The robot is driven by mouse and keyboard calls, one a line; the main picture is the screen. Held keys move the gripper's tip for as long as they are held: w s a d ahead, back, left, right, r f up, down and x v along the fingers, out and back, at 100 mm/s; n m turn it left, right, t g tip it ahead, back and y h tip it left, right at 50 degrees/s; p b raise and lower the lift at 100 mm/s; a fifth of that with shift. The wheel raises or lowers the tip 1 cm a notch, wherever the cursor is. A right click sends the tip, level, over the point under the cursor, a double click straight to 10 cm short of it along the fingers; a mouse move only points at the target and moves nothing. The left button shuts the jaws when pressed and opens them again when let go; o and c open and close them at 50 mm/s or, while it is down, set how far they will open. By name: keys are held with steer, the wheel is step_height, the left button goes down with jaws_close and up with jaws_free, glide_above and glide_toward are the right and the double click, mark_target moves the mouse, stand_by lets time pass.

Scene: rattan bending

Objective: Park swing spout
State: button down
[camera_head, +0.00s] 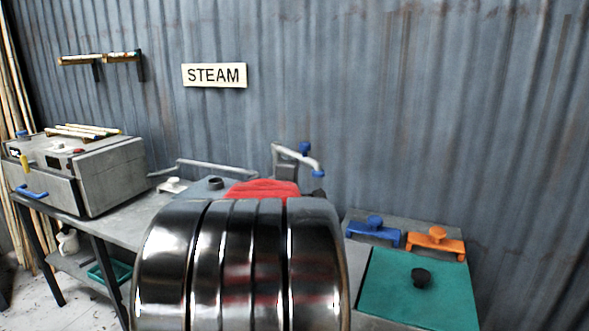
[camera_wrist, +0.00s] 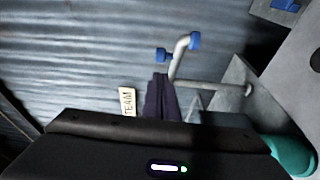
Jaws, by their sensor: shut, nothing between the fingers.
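The swing spout (camera_head: 298,158) is a bent grey pipe with a blue tip and a blue knob, standing at the back of the bench below and right of the STEAM sign. In the wrist view the spout (camera_wrist: 180,58) shows with its blue ends. My gripper (camera_wrist: 161,78) is seen as dark fingers close together, shut and empty, their tips beside or overlapping the pipe; I cannot tell if they touch it. In the head view the gripper is hidden behind my large dark shiny arm.
A grey steam box (camera_head: 110,172) with blue handle stands at left. A long thin pipe (camera_head: 215,165) runs along the wall. A teal panel (camera_head: 418,285) with black knob, a blue clamp (camera_head: 373,231) and an orange clamp (camera_head: 435,241) lie at right. Corrugated wall behind.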

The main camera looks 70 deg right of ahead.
steer(key=shift+a, duration=0.1)
steer(key=w+a+m+g+y, duration=0.1)
steer(key=w+a+m, duration=0.25)
steer(key=a, duration=0.55)
steer(key=w+a+m+y, duration=0.15)
steer(key=w+a, duration=0.25)
steer(key=a, duration=0.4)
steer(key=a+f+n+t+y, duration=0.1)
steer(key=a+f+y, duration=0.4)
steer(key=a, duration=1)
steer(key=a+f+n+t+y, duration=0.1)
steer(key=a+f+y, duration=0.4)
steer(key=a, duration=1.1)
steer(key=a+f+n+t+y, duration=0.1)
steer(key=a+f+y, duration=0.4)
steer(key=a, duration=1)
steer(key=shift+w+a+f, duration=0.25)
steer(key=shift+w+f, duration=0.2)
steer(key=shift+f, duration=0.35)
steer(key=shift+s+y, duration=0.1)
steer(key=shift+y, duration=0.15)
